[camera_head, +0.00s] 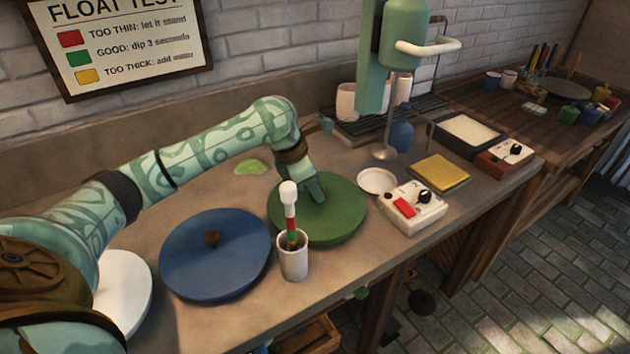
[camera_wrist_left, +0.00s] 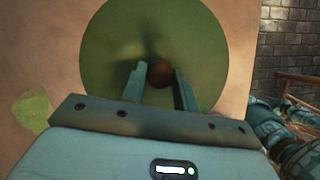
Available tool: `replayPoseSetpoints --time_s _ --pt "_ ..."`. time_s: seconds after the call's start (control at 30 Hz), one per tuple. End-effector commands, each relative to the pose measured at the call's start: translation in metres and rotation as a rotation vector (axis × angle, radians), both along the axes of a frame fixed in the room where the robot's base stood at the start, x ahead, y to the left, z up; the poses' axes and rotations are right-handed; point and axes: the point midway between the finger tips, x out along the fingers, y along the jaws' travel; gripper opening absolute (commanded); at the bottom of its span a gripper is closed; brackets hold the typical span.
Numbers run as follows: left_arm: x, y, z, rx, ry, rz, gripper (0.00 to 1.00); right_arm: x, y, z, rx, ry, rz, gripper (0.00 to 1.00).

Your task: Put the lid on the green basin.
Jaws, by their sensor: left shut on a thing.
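A round green lid (camera_head: 340,222) lies level on the worktop in the head view, right of the blue lid. It fills the upper middle of the left wrist view (camera_wrist_left: 105,60), with a brown knob (camera_wrist_left: 160,73) at its centre. My left gripper (camera_head: 316,188) reaches down onto the green lid's middle. Its fingers (camera_wrist_left: 159,80) are shut on the knob. The green basin is hidden; I cannot tell whether the lid rests on its rim or just above. My right gripper is in neither view.
A blue lid with a brown knob (camera_head: 208,269) lies left, near a white round one (camera_head: 126,292). A cup (camera_head: 293,259) holding a striped stick stands close in front. A white box with a dial (camera_head: 410,212), a small white dish (camera_head: 377,181) and a mixer stand (camera_head: 387,130) are right.

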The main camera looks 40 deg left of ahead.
Motion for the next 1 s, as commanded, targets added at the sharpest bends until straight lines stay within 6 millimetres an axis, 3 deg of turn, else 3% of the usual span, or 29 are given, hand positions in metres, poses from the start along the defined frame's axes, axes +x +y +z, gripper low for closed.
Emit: replayPoseSetpoints --time_s 0.83,0.87,0.9,0.93,1.0 --pt "-0.0003 -0.0005 -0.0029 -0.001 -0.001 0.001 0.0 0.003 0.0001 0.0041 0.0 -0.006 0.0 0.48" --pt "-0.0003 -0.0005 -0.0029 -0.001 -0.001 0.001 0.38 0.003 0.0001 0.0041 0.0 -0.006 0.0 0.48" --pt "-0.0004 -0.0005 -0.0028 -0.001 -0.001 0.0 0.49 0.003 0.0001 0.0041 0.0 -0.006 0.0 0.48" --pt "-0.0003 -0.0005 -0.0029 -0.001 -0.001 0.0 0.55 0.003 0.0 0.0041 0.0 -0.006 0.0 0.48" --pt "-0.0003 -0.0005 -0.0029 -0.001 -0.001 0.0 0.55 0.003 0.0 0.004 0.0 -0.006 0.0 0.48"
